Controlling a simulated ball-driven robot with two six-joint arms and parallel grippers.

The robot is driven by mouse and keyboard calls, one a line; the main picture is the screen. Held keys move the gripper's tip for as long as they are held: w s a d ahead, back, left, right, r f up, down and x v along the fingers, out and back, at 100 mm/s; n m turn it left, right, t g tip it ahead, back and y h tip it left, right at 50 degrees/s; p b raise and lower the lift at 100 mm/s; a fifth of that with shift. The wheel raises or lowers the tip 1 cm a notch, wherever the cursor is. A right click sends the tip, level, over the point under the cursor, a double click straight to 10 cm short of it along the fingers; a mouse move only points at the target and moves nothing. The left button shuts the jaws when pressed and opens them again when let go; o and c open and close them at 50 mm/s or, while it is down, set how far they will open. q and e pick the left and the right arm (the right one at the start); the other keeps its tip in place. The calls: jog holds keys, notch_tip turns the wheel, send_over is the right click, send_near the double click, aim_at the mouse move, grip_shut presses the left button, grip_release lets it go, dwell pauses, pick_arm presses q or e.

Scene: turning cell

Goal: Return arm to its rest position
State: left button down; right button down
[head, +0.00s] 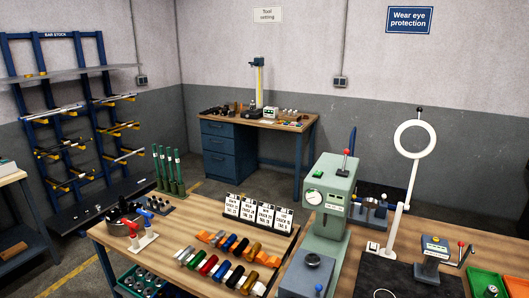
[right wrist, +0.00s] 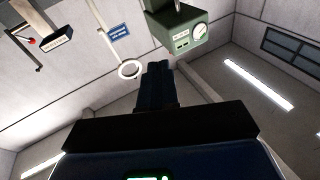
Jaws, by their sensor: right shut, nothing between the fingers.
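My right gripper (right wrist: 157,80) shows in the right wrist view, with its dark fingers shut together and nothing between them. It points up toward the walls and ceiling, with no object touching it. A green machine (right wrist: 178,30) with a round dial and a white ring (right wrist: 131,69) appear beyond the fingers there. Neither of my arms nor grippers shows in the head view. My left gripper is in neither view.
In the head view, the wooden bench (head: 110,236) holds coloured cylindrical parts (head: 222,268), label cards (head: 259,213), the green press (head: 327,205) and a ring lamp (head: 414,139). A bar stock rack (head: 60,110) stands left. A desk (head: 228,150) stands behind, with open floor between.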

jog(key=s+a+f+n+g+y+b, duration=0.1)
jog(key=s+f, duration=0.3)
jog(key=s, duration=0.7)
jog(key=s+a+f+n+g+b, duration=0.1)
jog(key=s+f+b, duration=0.3)
jog(key=s, duration=0.7)
jog(key=shift+a+f+y, duration=0.2)
jog(key=shift+a+y, duration=0.2)
jog(key=shift+a, duration=0.3)
